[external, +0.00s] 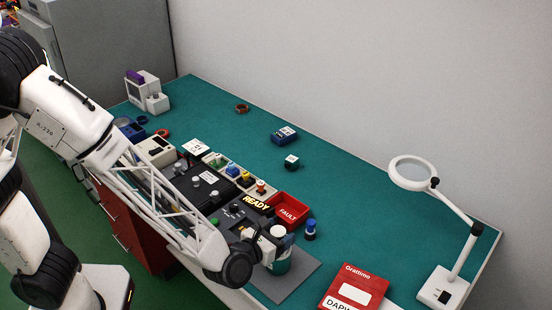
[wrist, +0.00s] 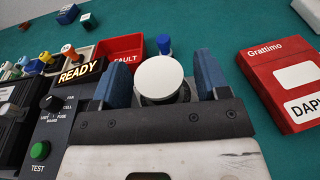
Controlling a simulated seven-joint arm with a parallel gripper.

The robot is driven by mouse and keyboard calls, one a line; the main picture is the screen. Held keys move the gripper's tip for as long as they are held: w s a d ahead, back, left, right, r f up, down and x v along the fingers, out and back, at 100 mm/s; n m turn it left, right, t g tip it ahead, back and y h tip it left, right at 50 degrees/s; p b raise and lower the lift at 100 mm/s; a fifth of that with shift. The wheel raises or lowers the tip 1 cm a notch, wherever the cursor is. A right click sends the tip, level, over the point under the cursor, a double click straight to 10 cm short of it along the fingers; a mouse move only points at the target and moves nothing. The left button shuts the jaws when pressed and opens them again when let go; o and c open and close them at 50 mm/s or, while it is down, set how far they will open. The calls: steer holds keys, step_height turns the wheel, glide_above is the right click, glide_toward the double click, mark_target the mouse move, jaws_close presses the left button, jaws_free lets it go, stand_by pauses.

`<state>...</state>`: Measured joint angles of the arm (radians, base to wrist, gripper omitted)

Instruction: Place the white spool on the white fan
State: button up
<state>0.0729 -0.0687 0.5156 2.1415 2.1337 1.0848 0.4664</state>
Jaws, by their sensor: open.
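A round white-topped piece (wrist: 160,76), which looks like the white spool, stands between the blue fingers of my gripper (wrist: 160,82). Its lower part looks dark and is mostly hidden by the gripper. In the external view its pale top (external: 278,231) shows at the end of my arm, above the grey mat (external: 288,283). My gripper is open, with a finger on either side of it; I cannot tell whether they touch it. I cannot clearly make out a white fan. A white box-like unit (external: 148,84) with a purple piece stands at the table's far left end.
A red FAULT bin (external: 289,209), a blue-capped bottle (external: 310,229) and a black READY test panel (wrist: 55,118) are close to my gripper. A red Grattimo box (wrist: 283,88) lies to the right. A magnifier lamp (external: 440,287) stands at the right end. The table's back middle is mostly clear.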

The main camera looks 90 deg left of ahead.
steer(key=shift+r, duration=0.15)
steer(key=v, duration=1.2)
stand_by(0.3)
stand_by(0.5)
steer(key=s+a+r+n+g+h, duration=0.1)
steer(key=s+a+r+n+g, duration=0.3)
steer(key=s+n, duration=0.35)
steer(key=s+a+r+n+g+h, duration=0.1)
steer(key=s+a+n+g, duration=0.2)
steer(key=s+n+g, duration=0.35)
steer(key=s+d+r+n+t+h, duration=0.1)
steer(key=s+d+r+n+h, duration=0.1)
steer(key=s+n, duration=0.4)
steer(key=s+d+r+n+h, duration=0.3)
steer(key=s+d+n+h, duration=0.2)
steer(key=s+n+h, duration=0.1)
steer(key=shift+s+d+r+n+t+h, duration=0.25)
steer(key=shift+s+n+t+h, duration=0.15)
steer(key=shift+s+h, duration=0.5)
